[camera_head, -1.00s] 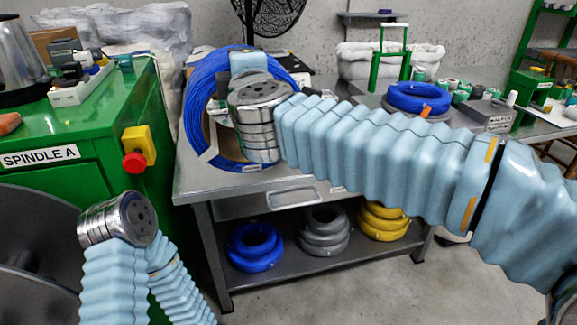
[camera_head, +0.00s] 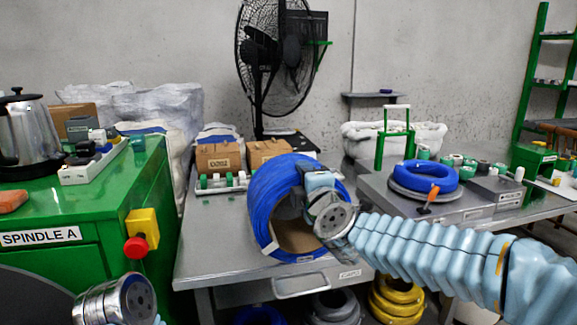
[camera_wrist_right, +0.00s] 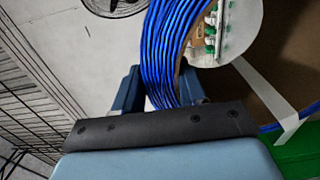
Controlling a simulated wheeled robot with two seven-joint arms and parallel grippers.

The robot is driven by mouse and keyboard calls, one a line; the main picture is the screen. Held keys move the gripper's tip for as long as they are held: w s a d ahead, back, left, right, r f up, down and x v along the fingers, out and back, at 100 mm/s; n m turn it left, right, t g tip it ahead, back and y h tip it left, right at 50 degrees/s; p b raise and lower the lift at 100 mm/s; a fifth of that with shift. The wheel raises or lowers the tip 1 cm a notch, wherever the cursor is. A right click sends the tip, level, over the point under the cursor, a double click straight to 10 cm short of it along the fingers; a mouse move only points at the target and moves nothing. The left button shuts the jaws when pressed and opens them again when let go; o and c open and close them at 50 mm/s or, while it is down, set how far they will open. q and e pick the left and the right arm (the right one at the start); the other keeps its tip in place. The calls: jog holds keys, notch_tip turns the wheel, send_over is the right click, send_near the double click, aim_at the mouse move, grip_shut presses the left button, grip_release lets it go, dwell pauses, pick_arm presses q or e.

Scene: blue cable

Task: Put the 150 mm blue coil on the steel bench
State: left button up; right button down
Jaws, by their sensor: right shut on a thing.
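A large blue cable coil (camera_head: 264,203) stands tilted, with a brown inner face, over the front middle of the steel bench (camera_head: 215,255). My right gripper (camera_head: 318,181) is shut on its right-hand side in the head view. In the right wrist view the blue strands of the coil (camera_wrist_right: 163,50) run between the two fingers (camera_wrist_right: 160,92). I cannot tell whether the coil's lower edge touches the bench top. My left arm's metal wrist shows at the lower left, but its gripper does not.
Cardboard boxes (camera_head: 219,157) and a fan (camera_head: 270,60) stand behind the coil. A smaller blue coil (camera_head: 425,176) sits on a grey stand to the right. The green Spindle A cabinet (camera_head: 90,200) is left. Grey and yellow coils (camera_head: 397,298) lie below. The bench's front left is bare.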

jog(key=shift+w+d+f+b, duration=0.25)
jog(key=shift+d+f+b, duration=0.05)
jog(key=shift+d+f, duration=0.15)
jog(key=shift+w+d+f+b, duration=0.25)
jog(key=shift+d+f, duration=0.05)
jog(key=shift+f, duration=0.15)
jog(key=shift+a+f+b, duration=0.1)
jog(key=shift+f+b, duration=0.35)
jog(key=shift+f, duration=1)
jog(key=c, duration=0.6)
grip_release()
jog(key=shift+f, duration=0.2)
jog(key=shift+c, duration=0.2)
